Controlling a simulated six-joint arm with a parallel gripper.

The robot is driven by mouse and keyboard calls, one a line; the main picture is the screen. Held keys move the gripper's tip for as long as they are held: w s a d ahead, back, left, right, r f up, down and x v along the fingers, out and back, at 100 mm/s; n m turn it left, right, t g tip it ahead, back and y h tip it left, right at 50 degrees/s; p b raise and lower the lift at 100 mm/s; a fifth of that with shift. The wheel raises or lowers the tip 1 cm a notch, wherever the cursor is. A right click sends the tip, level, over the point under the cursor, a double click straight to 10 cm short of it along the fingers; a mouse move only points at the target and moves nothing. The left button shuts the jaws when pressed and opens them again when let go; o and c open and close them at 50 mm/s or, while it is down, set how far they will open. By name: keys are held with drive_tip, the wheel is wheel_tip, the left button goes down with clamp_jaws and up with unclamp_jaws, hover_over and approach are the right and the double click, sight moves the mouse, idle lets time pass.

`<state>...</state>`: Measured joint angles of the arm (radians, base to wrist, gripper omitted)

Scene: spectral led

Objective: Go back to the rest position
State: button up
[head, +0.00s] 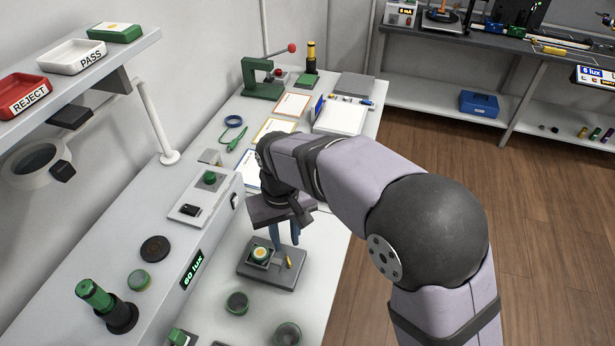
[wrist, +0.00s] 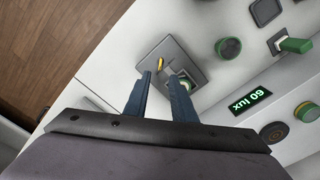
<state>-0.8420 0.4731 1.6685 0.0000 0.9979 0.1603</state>
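My gripper (head: 285,236) is over the white bench, just above a grey fixture plate (head: 262,278). The plate bears a square holder with a green-rimmed round part with a yellow centre (head: 260,252) and a small yellow piece (head: 289,262). In the wrist view my gripper (wrist: 160,82) shows two blue fingers apart, with nothing between them. The grey plate (wrist: 163,52) lies beyond the fingertips, with the yellow piece (wrist: 165,63) near the gap. The round part is partly hidden by the right finger. My arm reaches in from the lower right.
A raised console with a "60 lux" display (head: 193,269) stands left of the plate. Green round parts (head: 237,302) lie in front. Behind are a white box (head: 341,116), papers and a green press (head: 265,77). A shelf (head: 130,45) with REJECT and PASS trays hangs upper left. Open floor lies right.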

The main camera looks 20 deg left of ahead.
drive_tip(key=shift+f+n, duration=0.5)
drive_tip(key=shift+f, duration=0.25)
drive_tip(key=s+d+f, duration=0.3)
drive_tip(key=d+f, duration=0.1)
drive_tip(key=shift+s, duration=0.25)
drive_tip(key=shift+g+h, duration=0.5)
drive_tip(key=s+d, duration=0.1)
drive_tip(key=d, duration=0.1)
drive_tip(key=s+d, duration=0.1)
drive_tip(key=d, duration=0.2)
drive_tip(key=s+d+f, duration=0.1)
drive_tip(key=d, duration=0.1)
drive_tip(key=shift+s+d, duration=0.2)
drive_tip(key=shift+s, duration=0.05)
drive_tip(key=d+r+m, duration=0.2)
drive_tip(key=d+m, duration=0.2)
drive_tip(key=d, duration=0.6)
drive_tip(key=d+r+m+t+y, duration=0.1)
drive_tip(key=d+m, duration=0.3)
drive_tip(key=d, duration=0.7)
drive_tip(key=shift+s+d+r+m, duration=0.2)
drive_tip(key=shift+d+r+m, duration=0.15)
drive_tip(key=shift+r, duration=0.4)
